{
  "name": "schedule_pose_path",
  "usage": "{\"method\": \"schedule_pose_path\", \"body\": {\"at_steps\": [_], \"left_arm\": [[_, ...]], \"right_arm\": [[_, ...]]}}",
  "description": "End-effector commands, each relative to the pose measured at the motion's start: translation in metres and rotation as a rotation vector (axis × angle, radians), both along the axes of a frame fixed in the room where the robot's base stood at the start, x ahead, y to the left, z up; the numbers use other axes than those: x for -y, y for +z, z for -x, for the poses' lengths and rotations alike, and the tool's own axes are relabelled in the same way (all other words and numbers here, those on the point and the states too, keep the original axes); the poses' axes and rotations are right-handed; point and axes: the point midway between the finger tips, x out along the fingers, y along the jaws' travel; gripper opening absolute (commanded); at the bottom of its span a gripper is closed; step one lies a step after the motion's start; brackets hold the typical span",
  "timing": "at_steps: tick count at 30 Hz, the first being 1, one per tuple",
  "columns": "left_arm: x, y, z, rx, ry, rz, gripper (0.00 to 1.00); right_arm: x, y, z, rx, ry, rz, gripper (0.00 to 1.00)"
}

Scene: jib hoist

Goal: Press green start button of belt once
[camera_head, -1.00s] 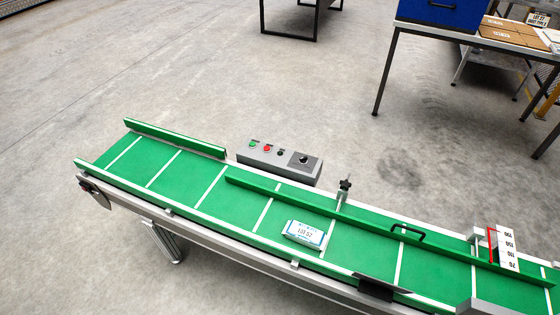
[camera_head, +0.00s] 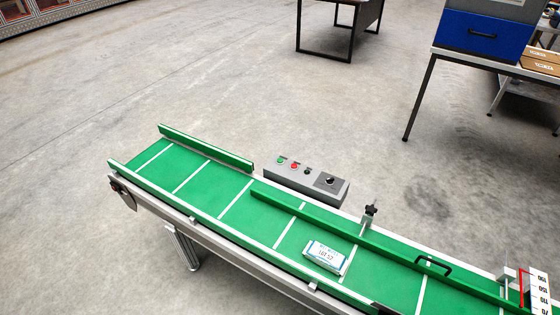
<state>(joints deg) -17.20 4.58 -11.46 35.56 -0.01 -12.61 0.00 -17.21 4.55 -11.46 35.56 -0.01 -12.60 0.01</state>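The green start button (camera_head: 282,160) is at the left end of a grey control box (camera_head: 306,181) on the far side of the belt. A red button (camera_head: 294,163), a small black control (camera_head: 307,171) and a black knob (camera_head: 329,180) sit to its right on the same box. The green belt (camera_head: 238,205) with white cross lines runs from the left down to the lower right. A white and blue packet marked LOT 52 (camera_head: 325,255) lies on the belt. Neither of my grippers shows in the head view.
Green side rails (camera_head: 205,147) edge the belt, with a black clamp knob (camera_head: 371,209) on the far rail. A table with a blue box (camera_head: 484,36) stands at the upper right, a dark table (camera_head: 340,14) at the top. Open floor surrounds the belt's left end.

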Motion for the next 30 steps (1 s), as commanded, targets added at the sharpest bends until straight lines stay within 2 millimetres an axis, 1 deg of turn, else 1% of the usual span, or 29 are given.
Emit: {"method": "schedule_pose_path", "body": {"at_steps": [1, 6, 8, 9, 30], "left_arm": [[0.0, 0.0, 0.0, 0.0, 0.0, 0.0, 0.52], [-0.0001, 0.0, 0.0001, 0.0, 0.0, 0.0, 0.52], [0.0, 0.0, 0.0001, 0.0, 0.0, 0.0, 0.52], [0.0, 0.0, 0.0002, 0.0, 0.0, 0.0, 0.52], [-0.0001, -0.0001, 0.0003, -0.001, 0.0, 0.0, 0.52]], "right_arm": [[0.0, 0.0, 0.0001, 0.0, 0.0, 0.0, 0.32], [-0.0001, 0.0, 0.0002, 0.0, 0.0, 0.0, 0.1], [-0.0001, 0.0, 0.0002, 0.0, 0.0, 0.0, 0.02], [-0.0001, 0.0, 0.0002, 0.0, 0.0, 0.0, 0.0], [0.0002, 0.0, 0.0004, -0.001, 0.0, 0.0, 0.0]]}}
